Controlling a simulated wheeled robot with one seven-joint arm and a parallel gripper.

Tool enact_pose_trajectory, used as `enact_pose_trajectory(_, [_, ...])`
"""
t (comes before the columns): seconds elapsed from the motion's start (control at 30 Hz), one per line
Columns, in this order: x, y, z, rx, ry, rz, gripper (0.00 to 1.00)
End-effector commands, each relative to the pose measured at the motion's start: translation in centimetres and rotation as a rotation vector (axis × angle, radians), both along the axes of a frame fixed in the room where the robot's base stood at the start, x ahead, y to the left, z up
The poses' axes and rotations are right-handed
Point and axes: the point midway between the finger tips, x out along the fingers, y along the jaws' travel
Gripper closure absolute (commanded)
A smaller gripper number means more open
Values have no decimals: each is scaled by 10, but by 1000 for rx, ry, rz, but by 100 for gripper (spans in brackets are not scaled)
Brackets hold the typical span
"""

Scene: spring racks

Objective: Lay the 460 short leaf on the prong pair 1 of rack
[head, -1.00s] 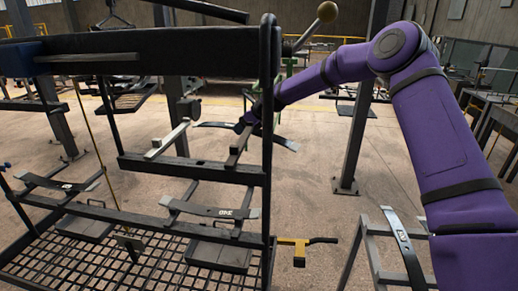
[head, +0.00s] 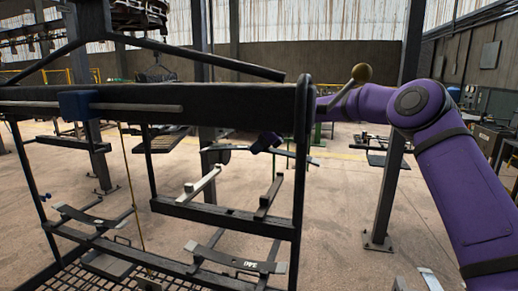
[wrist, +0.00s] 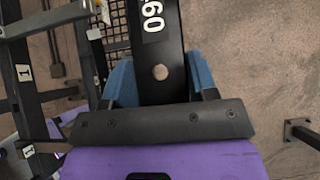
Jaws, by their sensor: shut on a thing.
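My gripper (wrist: 160,82) is shut on the 460 short leaf (wrist: 159,38), a dark flat strip with a white number label and a round hole, seen up close in the wrist view. Blue fingers grip its two edges. In the head view the leaf (head: 302,156) is held level behind the rack (head: 200,110), above and beyond two prongs, a left one (head: 203,184) and a right one (head: 269,195). These prongs carry nothing. The leaf is apart from them. Labels reading 1 (wrist: 23,72) show on dark bars at the wrist view's left.
Lower on the rack, one leaf (head: 235,262) lies across supports, and another (head: 92,216) lies farther left. The rack's right post (head: 300,190) stands close to my arm. A grey pillar (head: 392,150) stands right. Part of a pale leaf (head: 430,280) shows at bottom right.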

Motion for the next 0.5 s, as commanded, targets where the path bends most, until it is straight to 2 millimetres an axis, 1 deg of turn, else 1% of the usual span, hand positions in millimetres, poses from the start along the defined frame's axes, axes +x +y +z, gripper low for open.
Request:
enact_pose_trajectory(0.03, [-1, 1, 3, 3, -4, -1, 82])
enact_pose_trajectory(0.17, [-5, 2, 3, 2, -3, -1, 82])
enact_pose_trajectory(0.5, [-26, 10, 1, 2, -4, -1, 82])
